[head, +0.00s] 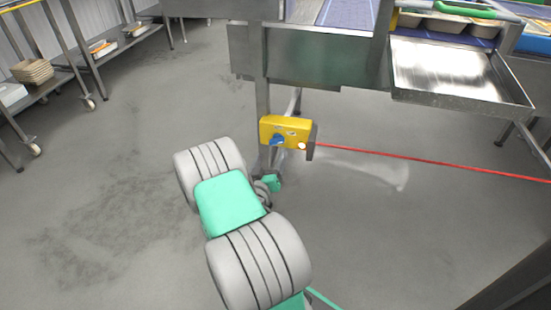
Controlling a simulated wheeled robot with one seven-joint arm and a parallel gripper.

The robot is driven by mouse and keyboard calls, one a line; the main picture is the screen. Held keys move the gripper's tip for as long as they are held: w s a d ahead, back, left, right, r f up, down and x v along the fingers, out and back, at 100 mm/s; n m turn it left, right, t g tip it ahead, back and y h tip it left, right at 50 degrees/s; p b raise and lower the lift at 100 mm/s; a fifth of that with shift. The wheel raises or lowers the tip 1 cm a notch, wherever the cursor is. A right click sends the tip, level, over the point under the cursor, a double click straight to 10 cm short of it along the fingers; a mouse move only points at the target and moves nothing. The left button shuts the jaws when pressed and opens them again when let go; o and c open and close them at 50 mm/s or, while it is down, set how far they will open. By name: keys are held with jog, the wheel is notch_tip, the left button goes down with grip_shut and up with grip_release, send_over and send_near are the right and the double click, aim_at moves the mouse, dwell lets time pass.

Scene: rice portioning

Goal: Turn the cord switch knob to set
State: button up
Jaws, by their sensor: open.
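The yellow cord switch box (291,126) is mounted by a metal leg under the conveyor, near the picture's middle. Its blue knob (277,140) is on the front face; its exact setting is too small to read. A red cord (430,160) runs from the box's right side toward the right edge. My gripper (271,183) is open, small and partly hidden behind my own arm. It appears just below the switch box, apart from the knob in the picture. I cannot tell its depth from the knob.
A steel tray (515,97) juts out at the upper right beside the conveyor frame (318,62). The metal leg (263,105) stands close to my gripper. Wheeled shelves (66,75) are at the upper left. The grey floor (110,190) is clear at left.

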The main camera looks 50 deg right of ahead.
aim_at(276, 143)
jog(key=x, duration=0.7)
jog(key=shift+d+r, duration=0.15)
jog(key=shift+r, duration=0.05)
jog(key=shift+c, duration=0.5)
jog(key=c, duration=1.3)
jog(key=shift+o, duration=0.2)
